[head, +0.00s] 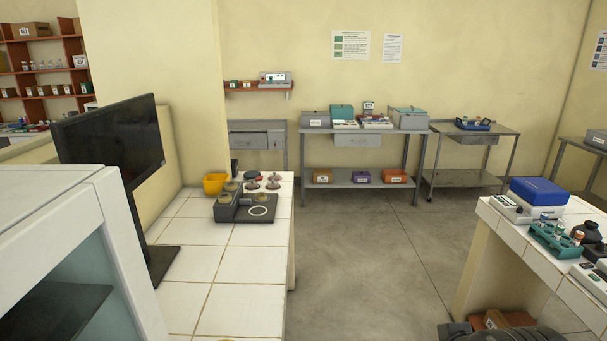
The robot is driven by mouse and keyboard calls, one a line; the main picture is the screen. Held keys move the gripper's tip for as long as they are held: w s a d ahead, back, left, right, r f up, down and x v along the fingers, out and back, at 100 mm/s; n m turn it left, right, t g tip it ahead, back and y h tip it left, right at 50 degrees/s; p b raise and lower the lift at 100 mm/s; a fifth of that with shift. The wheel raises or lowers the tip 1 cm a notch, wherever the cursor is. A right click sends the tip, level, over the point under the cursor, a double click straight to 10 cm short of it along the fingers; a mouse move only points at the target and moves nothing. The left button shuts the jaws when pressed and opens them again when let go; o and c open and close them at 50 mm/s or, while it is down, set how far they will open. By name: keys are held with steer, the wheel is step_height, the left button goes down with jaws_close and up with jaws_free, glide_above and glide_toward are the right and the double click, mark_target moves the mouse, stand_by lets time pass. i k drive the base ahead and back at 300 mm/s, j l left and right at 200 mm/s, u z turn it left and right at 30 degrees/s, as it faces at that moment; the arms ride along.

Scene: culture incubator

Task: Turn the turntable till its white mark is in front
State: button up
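I cannot make out a turntable with a white mark for certain in the head view. A white incubator-like cabinet (60,215) stands close at the left, with a glass front and a dark shelf (55,313) inside. Its interior is only partly visible. On the white tiled counter, a dark grey device (228,208) carries several round pieces and a flat plate with a white ring (259,211). I cannot tell whether any of it turns.
A black monitor (115,143) stands beside the cabinet. A yellow bowl (215,183) sits behind the grey device. At the right, another tiled counter (520,255) holds a blue-lidded box (539,191) and a green rack (557,240). Grey floor (350,260) lies open between the counters.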

mark_target(250, 175)
steer(key=i, duration=2.2)
steer(key=i+l+u, duration=0.2)
steer(key=i, duration=0.3)
steer(key=i+u, duration=0.2)
steer(key=i, duration=0.3)
steer(key=i+l+u, duration=0.2)
steer(key=i, duration=0.25)
steer(key=i+l+u, duration=0.15)
steer(key=i+l, duration=0.25)
